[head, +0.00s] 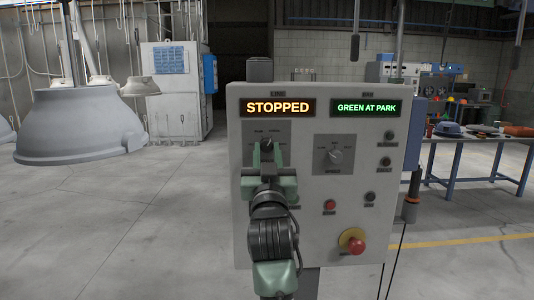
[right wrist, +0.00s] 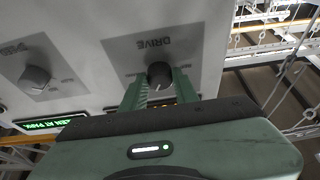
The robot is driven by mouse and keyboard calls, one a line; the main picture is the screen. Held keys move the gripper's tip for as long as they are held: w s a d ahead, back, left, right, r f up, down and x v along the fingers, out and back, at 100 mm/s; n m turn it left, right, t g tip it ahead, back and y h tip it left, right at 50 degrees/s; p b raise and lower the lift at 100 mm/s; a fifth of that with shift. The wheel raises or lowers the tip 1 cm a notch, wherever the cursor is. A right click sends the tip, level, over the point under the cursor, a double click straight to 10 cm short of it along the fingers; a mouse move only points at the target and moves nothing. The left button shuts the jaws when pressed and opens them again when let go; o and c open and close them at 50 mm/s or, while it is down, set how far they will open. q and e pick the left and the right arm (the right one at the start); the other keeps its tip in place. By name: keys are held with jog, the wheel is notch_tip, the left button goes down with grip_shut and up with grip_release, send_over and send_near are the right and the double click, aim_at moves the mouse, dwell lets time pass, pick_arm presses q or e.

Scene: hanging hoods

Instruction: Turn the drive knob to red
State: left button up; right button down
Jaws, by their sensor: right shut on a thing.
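The drive knob (right wrist: 160,73) is a dark round knob on a grey plate marked DRIVE, seen upside down in the right wrist view. The green fingers of my right gripper (right wrist: 160,88) are shut on it from both sides. In the head view my right gripper (head: 266,158) covers most of this knob at the left plate (head: 280,130) of the control panel (head: 310,230). The knob's pointer and the colour it faces are hidden or too small to tell. My left gripper is not in view.
The panel's displays read STOPPED (head: 277,107) and GREEN AT PARK (head: 366,108). A second knob (head: 335,156) sits to the right, with small buttons and a red mushroom button (head: 356,245) below. A grey hood (head: 80,125) hangs at left; open floor lies between.

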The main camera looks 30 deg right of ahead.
jog(key=shift+r+n+y+p, duration=0.15)
jog(key=shift+n+y+p, duration=0.25)
jog(key=shift+n+p, duration=0.45)
jog(key=n+y+p, duration=0.2)
jog(key=n+p, duration=0.4)
jog(key=p, duration=0.1)
jog(key=n+y+p, duration=0.3)
jog(key=n+p, duration=0.3)
jog(key=p, duration=0.1)
jog(key=d+r+n+y+p, duration=0.1)
jog(key=n+y+p, duration=0.2)
jog(key=n+p, duration=0.4)
jog(key=shift+s+r+g, duration=0.1)
jog(key=shift+s+g, duration=0.15)
jog(key=shift+g, duration=0.05)
jog(key=shift+n+g+p, duration=0.5)
jog(key=shift+n+p, duration=0.45)
jog(key=shift+n, duration=0.3)
jog(key=n+g, duration=0.2)
jog(key=n, duration=0.2)
jog(key=shift+r, duration=0.15)
jog(key=shift+n, duration=0.3)
jog(key=c, duration=1.1)
grip_release()
jog(key=shift+w, duration=0.1)
